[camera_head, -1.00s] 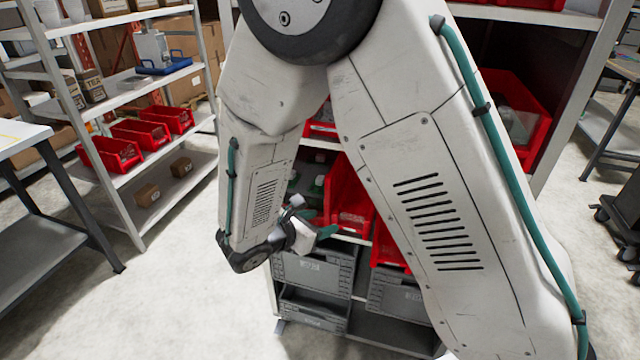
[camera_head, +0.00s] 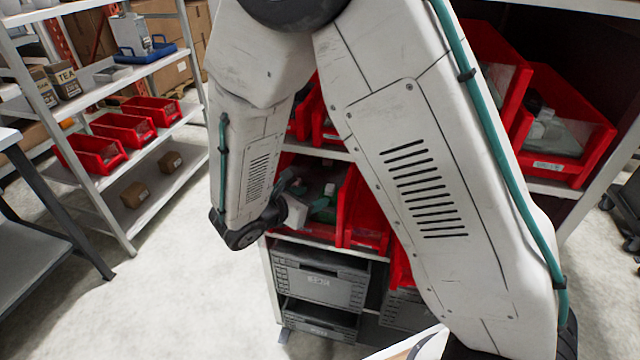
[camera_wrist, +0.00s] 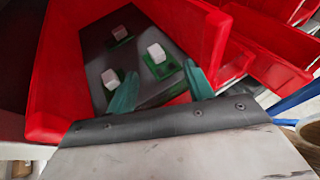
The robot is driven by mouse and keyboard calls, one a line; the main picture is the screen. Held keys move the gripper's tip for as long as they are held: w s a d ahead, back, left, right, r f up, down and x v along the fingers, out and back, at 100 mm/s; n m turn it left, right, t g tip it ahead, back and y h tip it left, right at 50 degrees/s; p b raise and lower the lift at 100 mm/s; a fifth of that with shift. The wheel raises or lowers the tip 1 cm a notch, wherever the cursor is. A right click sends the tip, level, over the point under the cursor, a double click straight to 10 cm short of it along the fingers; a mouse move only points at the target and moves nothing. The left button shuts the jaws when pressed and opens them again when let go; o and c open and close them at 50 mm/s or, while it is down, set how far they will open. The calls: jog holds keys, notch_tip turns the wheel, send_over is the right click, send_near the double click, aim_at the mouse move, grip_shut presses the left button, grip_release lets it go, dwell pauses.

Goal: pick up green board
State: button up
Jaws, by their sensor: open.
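One green board (camera_wrist: 168,70) is between and just beyond my fingertips. Another green board (camera_wrist: 122,40) is farther back, and the third (camera_wrist: 104,86) is partly hidden by my left finger. My gripper (camera_wrist: 161,88) has its teal fingers apart, with nothing seen held between them. In the head view my gripper is at the front of the red bin on the middle shelf, partly hidden by my wrist.
Red bin walls rise left and right of my fingers. More red bins (camera_head: 366,215) stand beside it, with grey crates (camera_head: 318,280) below. A side rack with red bins (camera_head: 122,132) stands at left. Open floor lies between the racks.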

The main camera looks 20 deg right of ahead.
aim_at(327, 189)
jog(key=x, duration=0.2)
jog(key=shift+w+d, duration=0.25)
jog(key=shift+w, duration=0.15)
jog(key=x, duration=0.5)
jog(key=shift+w+a+f, duration=0.1)
jog(key=shift+w+f, duration=0.05)
grip_shut()
